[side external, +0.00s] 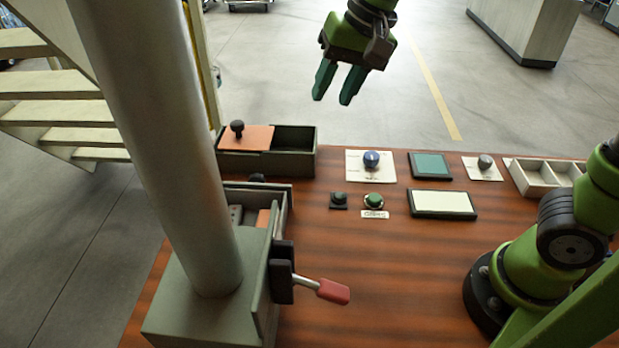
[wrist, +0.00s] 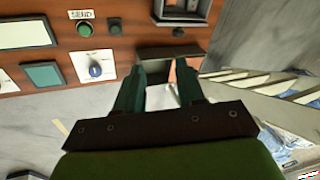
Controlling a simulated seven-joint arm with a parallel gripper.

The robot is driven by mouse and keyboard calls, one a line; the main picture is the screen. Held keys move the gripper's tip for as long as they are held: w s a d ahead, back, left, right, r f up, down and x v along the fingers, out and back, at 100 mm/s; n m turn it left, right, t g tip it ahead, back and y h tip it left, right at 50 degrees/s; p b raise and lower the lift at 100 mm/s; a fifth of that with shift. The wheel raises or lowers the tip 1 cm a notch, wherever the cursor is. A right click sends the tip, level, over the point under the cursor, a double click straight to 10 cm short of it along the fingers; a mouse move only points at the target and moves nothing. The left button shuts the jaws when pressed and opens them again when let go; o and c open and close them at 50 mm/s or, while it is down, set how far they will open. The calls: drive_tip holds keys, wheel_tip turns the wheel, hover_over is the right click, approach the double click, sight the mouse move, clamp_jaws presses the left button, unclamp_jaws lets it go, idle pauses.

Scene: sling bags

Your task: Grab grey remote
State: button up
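I cannot make out a grey remote for certain in either view. A small grey piece with dark dots (side external: 236,214) shows inside the open grey-green box behind the thick post in the side view, partly hidden by the post and box wall. My gripper (side external: 332,97) hangs high beyond the far edge of the table, its two green fingers apart with nothing between them. In the wrist view the open fingers (wrist: 160,88) point toward the dark box with the orange sliding lid (wrist: 164,52).
The wooden table (side external: 330,260) carries a dark box with orange lid and black knob (side external: 246,138), a red-handled lever (side external: 332,291), a blue knob (side external: 371,160), green buttons, a cream panel (side external: 442,204) and a divided tray (side external: 540,177). The thick grey post (side external: 160,130) stands at left.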

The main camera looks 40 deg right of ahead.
drive_tip(key=w+a+f+m+g+h, duration=0.1)
drive_tip(key=w+a+f, duration=0.3)
drive_tip(key=w+a, duration=0.45)
drive_tip(key=m+g+h, duration=0.1)
drive_tip(key=m+h, duration=0.1)
approach(232, 220)
drive_tip(key=f, duration=0.5)
drive_tip(key=w+f, duration=0.1)
drive_tip(key=f, duration=0.2)
drive_tip(key=shift+d+f, duration=0.35)
drive_tip(key=shift+d, duration=0.05)
drive_tip(key=c, duration=0.7)
drive_tip(key=shift+r, duration=0.1)
